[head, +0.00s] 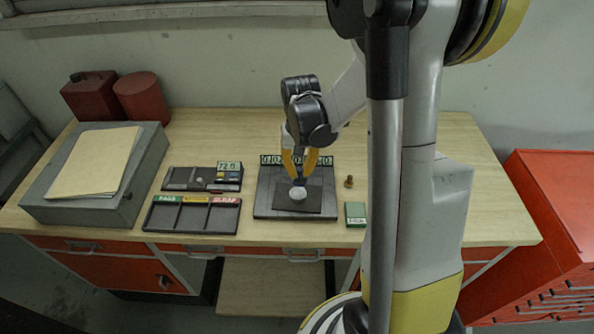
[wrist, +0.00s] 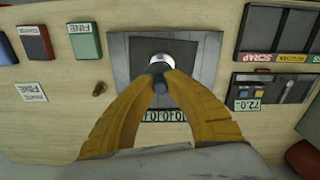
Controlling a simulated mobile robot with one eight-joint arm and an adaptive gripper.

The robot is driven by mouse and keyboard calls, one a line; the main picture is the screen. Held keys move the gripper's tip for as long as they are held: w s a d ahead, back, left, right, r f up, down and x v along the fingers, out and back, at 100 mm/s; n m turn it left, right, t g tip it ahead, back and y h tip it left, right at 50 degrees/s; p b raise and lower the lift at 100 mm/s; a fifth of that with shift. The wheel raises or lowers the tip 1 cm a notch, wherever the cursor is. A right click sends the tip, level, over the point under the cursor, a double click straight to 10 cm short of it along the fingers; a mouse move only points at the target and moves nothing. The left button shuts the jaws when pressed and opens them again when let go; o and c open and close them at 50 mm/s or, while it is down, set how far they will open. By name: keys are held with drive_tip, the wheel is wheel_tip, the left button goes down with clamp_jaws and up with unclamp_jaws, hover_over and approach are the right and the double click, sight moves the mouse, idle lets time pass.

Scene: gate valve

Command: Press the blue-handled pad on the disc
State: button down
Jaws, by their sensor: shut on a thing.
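My gripper (head: 299,178) points down over the grey plate (head: 262,205) in the middle of the bench. Its yellow fingers are shut on the dark blue handle (head: 299,182) of the pad; the wrist view also shows this handle (wrist: 158,84) between the fingertips (wrist: 159,82). A pale round disc (head: 298,194) shows at the handle's lower end, over a dark square (head: 318,201) on the plate. It also shows in the wrist view (wrist: 160,60). The pad's face is hidden, and I cannot tell whether it touches the disc.
A sorting tray (head: 193,229) with PASS, REWORK and SCRAP labels lies left, with a dark tool tray (head: 188,186) behind it. A green block (head: 355,214) and a small brass piece (head: 348,182) lie right. A grey case (head: 60,205) and red containers (head: 140,98) stand far left.

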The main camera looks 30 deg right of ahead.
sight(298, 179)
drive_tip(key=shift+w+f, duration=0.2)
drive_tip(key=shift+w, duration=0.55)
drive_tip(key=shift+s+f+b, duration=0.45)
drive_tip(key=shift+b, duration=0.1)
wheel_tip(298, 179, down, 3)
drive_tip(key=shift+w+b, duration=0.1)
drive_tip(key=shift+b, duration=0.85)
drive_tip(key=shift+f+b, duration=0.55)
drive_tip(key=shift+f, duration=0.25)
drive_tip(key=shift+f+b, duration=0.6)
drive_tip(key=shift+b, duration=0.1)
drive_tip(key=shift+r+p, duration=2.35)
drive_tip(key=shift+r, duration=1.25)
